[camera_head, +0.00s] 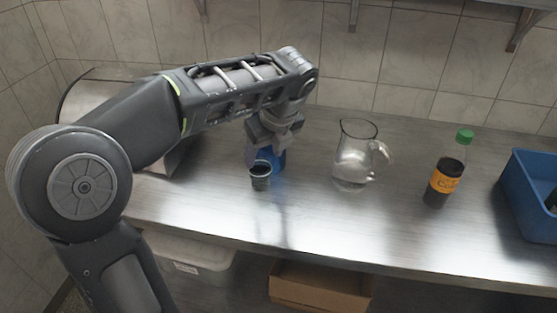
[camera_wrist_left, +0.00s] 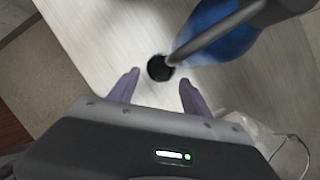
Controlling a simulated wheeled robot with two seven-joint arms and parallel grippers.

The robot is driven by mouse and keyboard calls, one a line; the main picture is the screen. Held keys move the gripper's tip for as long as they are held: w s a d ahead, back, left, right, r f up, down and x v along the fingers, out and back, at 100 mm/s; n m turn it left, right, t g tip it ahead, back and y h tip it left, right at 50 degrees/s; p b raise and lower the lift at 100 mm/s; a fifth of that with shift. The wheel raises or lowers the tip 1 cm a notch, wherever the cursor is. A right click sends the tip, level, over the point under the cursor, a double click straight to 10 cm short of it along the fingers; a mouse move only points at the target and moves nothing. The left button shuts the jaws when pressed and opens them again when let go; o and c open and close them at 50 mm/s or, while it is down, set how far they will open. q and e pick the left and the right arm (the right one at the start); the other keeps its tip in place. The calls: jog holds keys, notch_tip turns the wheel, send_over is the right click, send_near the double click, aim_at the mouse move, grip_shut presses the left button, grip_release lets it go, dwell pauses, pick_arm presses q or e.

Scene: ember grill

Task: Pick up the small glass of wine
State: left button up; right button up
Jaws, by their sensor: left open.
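The small glass (camera_head: 260,176) holds dark contents and stands upright on the steel counter, in front of a blue object (camera_head: 278,159). In the left wrist view the glass (camera_wrist_left: 160,68) is a dark round shape seen from above, just beyond the gap between my fingertips. My left gripper (camera_wrist_left: 159,82) is open and empty, pointing down toward the counter. In the head view my left gripper (camera_head: 272,136) is above and behind the glass, its fingers hard to make out. My right gripper is not in view.
The blue object (camera_wrist_left: 225,35) with a grey bar across it is close beside the glass. A clear glass pitcher (camera_head: 352,165), a dark bottle with a green cap (camera_head: 445,175) and a blue crate (camera_head: 525,205) stand to the right. The counter's front is clear.

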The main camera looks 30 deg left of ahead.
aim_at(260, 168)
pick_arm(q)
jog(key=shift+w+r, duration=0.1)
jog(key=shift+w, duration=0.25)
jog(key=shift+s, duration=0.15)
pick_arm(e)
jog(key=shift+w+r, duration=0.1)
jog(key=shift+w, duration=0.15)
pick_arm(q)
jog(key=x, duration=0.2)
jog(key=shift+f, duration=0.25)
jog(key=shift+a, duration=0.1)
jog(key=x, duration=0.5)
jog(key=shift+f, duration=0.15)
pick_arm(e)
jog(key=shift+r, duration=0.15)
